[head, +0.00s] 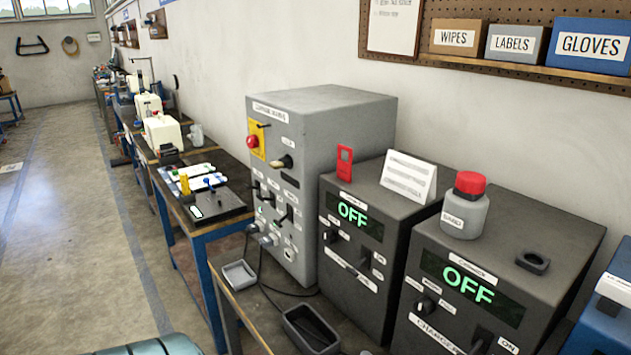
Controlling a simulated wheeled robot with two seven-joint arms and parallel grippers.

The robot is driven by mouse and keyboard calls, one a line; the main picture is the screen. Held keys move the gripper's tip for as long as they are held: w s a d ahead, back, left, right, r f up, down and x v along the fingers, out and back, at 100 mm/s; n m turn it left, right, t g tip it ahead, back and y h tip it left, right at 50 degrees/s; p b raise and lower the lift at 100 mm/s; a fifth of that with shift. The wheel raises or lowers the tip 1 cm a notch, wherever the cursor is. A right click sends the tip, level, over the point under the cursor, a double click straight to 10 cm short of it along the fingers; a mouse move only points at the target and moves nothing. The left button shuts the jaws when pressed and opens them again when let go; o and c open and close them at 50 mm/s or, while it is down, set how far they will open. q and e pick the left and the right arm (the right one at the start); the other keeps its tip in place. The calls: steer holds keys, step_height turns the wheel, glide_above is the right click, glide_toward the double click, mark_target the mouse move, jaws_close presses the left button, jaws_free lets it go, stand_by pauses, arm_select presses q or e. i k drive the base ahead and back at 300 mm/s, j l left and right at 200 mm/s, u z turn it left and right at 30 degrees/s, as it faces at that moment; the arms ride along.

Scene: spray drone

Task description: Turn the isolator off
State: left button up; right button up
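A tall grey control cabinet (340,125) stands on the bench in the middle. On its front are a red knob (252,142) on a yellow plate (258,133) and, below right, a rotary handle with a pale grip (280,162). Several black switches sit lower down. The small labels are too blurred to tell which control is the isolator, and its position cannot be read. Neither of my grippers is in view.
Two dark chargers, a middle one (396,210) and a right one (520,240), both display OFF. A red-capped bottle (465,207) stands on the right one. A red tag (344,163) and a white card (409,176) stand on the other. Grey trays (239,275) and black cables lie in front.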

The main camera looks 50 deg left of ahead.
mark_target(251, 141)
steer(key=u, duration=1.7)
